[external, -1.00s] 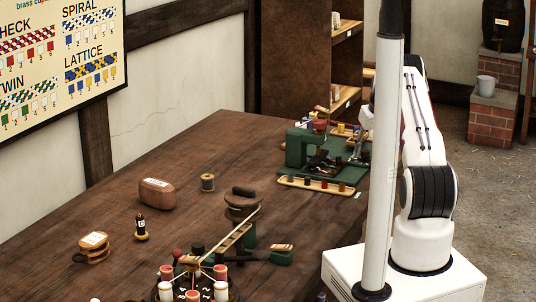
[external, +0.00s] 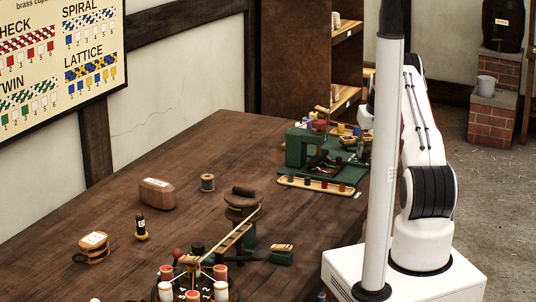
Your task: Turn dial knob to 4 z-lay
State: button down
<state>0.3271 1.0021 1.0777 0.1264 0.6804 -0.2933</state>
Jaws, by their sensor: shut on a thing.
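The dial knob and its "4 z-lay" mark cannot be made out at this size. A green machine (external: 297,148) stands at the far right end of the bench, with small coloured parts on top and dark parts in its middle. A small part of my wrist shows just left of the white pole, above the right side of this machine. My gripper's fingers do not show; the pole covers that area. What they hold cannot be seen.
A wooden tray with several small spools (external: 318,184) lies in front of the machine. A round braiding stand with bobbins (external: 193,283) is at the near end. A brown block (external: 156,193) and a spool (external: 208,182) lie mid-bench. The wooden bench (external: 200,150) is clear at left rear.

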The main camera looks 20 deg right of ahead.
jog(key=shift+a+m+g+h, duration=0.15)
jog(key=shift+m+h, duration=0.3)
jog(key=shift+m, duration=0.75)
jog(key=shift+m+g+h, duration=0.15)
jog(key=shift+m+h, duration=0.3)
jog(key=shift+m, duration=0.75)
jog(key=shift+w+a+m+g+h, duration=0.1)
jog(key=shift+m+g+h, duration=0.25)
jog(key=shift+m, duration=0.8)
jog(key=shift+m+g+h, duration=0.25)
jog(key=shift+m+g, duration=0.1)
jog(key=shift+m, duration=0.8)
jog(key=c, duration=1.8)
grip_release()
jog(key=shift+r, duration=0.1)
jog(key=shift+v, duration=3.6)
jog(key=shift+a, duration=0.1)
